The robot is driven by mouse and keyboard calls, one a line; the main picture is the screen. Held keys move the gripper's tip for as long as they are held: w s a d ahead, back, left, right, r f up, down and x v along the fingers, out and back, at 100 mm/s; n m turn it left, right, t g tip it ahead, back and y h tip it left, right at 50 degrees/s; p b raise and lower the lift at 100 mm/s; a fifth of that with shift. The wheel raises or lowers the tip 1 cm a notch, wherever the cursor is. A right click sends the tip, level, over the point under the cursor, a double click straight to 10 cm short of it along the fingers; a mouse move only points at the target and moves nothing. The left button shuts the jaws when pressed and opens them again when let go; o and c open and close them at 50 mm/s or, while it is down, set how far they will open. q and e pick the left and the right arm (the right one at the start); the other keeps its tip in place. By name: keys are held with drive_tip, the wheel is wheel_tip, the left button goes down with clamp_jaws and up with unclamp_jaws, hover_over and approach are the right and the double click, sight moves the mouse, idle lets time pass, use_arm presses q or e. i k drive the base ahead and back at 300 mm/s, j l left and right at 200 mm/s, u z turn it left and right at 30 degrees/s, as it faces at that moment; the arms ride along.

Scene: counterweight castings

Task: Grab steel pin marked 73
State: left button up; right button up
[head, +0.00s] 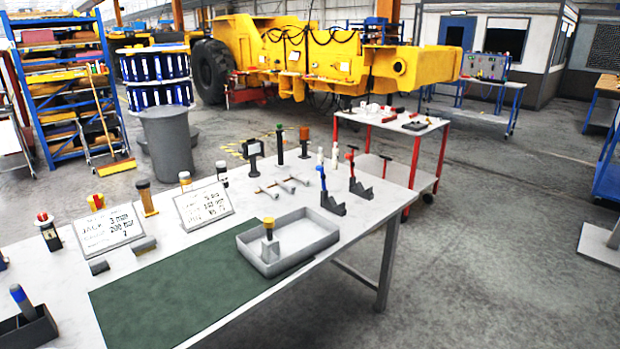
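No marking 73 can be read on any piece in the head view, so I cannot tell which one is the steel pin. Several upright pin-like pieces stand on the white table (60,290): a tan one with a dark top (146,199), a dark one with a red top (48,233), a dark green one (279,146) and one with an orange-brown top (304,143). A grey piece with a yellowish top (269,243) stands in the left part of a shallow grey tray (300,257). Neither gripper is in view.
A green mat (150,305) lies at the table's front. Two lettered signs (107,228) (203,204) stand behind it. Dark stands with red and blue pieces (332,203) are at the right. A dark holder (28,332) is at the left edge. A red-legged cart (395,122) stands beyond.

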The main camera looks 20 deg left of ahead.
sight(276, 195)
drive_tip(key=u, duration=1.3)
